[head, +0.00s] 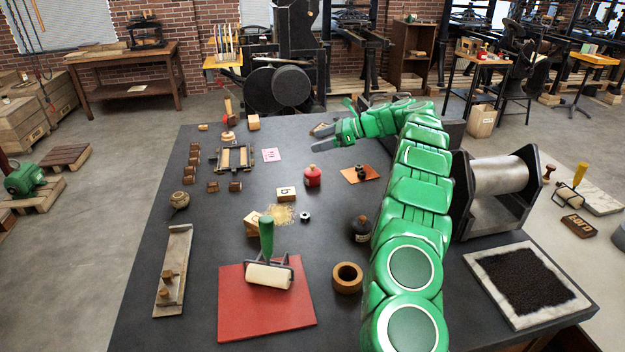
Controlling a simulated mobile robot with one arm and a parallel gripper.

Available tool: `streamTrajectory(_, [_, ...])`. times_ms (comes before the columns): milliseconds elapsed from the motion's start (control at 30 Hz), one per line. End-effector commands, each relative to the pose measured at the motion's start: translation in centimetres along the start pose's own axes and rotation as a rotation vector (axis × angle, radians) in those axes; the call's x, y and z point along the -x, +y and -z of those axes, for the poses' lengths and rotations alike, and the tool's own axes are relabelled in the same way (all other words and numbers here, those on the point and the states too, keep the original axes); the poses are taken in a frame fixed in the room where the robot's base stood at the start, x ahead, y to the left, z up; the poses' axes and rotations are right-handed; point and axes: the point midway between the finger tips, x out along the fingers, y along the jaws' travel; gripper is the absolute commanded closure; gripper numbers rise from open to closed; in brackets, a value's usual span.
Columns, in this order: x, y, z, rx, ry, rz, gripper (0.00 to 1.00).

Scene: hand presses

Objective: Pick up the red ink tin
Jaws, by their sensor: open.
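My green arm reaches in from the lower right and bends left at the far side of the table. My gripper (318,137) is open, its grey fingers pointing left. In the picture it is above and slightly right of the tin, apart from it. I cannot tell its exact height over the table. Nothing shows between the fingers.
A roller with a green handle (266,237) rests on a red slab (235,315). A metal roller press (497,178) stands right.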

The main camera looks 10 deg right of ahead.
Motion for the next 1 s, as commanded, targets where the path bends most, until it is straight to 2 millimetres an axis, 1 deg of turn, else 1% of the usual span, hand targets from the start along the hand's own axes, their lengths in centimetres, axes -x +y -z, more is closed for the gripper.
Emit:
streamTrajectory(100, [-1.5,0.1,3.6,-0.009,0.000,-0.003,0.12])
streamTrajectory(200, [-2.4,0.0,6.0,-0.007,0.000,0.001,0.12])
streamTrajectory(300, [-3.2,0.0,7.9,-0.004,0.000,0.001,0.12])
streamTrajectory(433, [-4.1,0.0,10.0,-0.004,0.000,0.000,0.12])
streamTrajectory(500, [-4.4,0.0,10.7,-0.002,0.000,0.000,0.12])
streamTrajectory(600, [-4.7,0.0,11.1,-0.002,0.000,0.000,0.12])
streamTrajectory(767, [-5.4,0.0,11.1,-0.001,0.000,-0.001,0.12])
streamTrajectory(1000, [-7.9,0.0,11.2,-0.002,0.001,0.000,0.12])
